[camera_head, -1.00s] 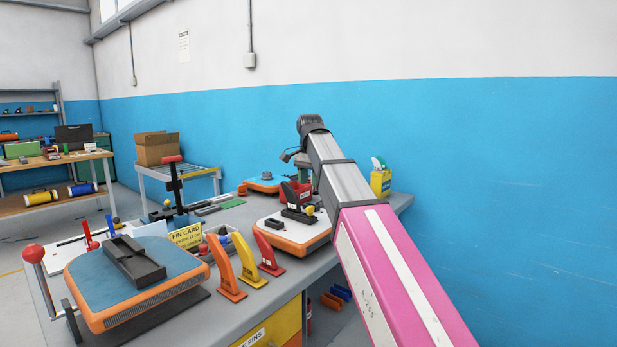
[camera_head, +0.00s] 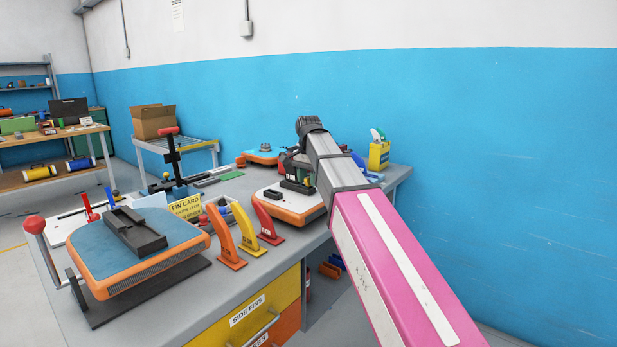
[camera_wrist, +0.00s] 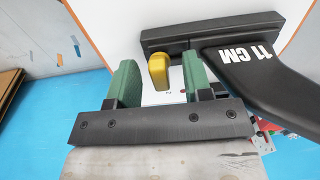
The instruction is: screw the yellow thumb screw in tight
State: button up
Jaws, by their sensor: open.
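The yellow thumb screw (camera_wrist: 159,70) shows in the wrist view against the side of a black fin box (camera_wrist: 215,32). A black fin (camera_wrist: 265,62) marked "11 CM" is at the box. My gripper (camera_wrist: 160,82) is open, its two green fingers apart, with the screw between them in that view; I see no finger touching it. In the head view my gripper (camera_head: 308,180) is low over the white board with the orange rim (camera_head: 292,213), and it hides the screw there.
Red, yellow and orange fins (camera_head: 225,238) stand in front of that board. A blue-topped board (camera_head: 90,254) with a black block lies at the left. A fin card (camera_head: 186,207) stands mid-bench.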

grip_shut()
jog(key=shift+m, duration=1.7)
jog(key=shift+m, duration=1.8)
jog(key=shift+m, duration=1.7)
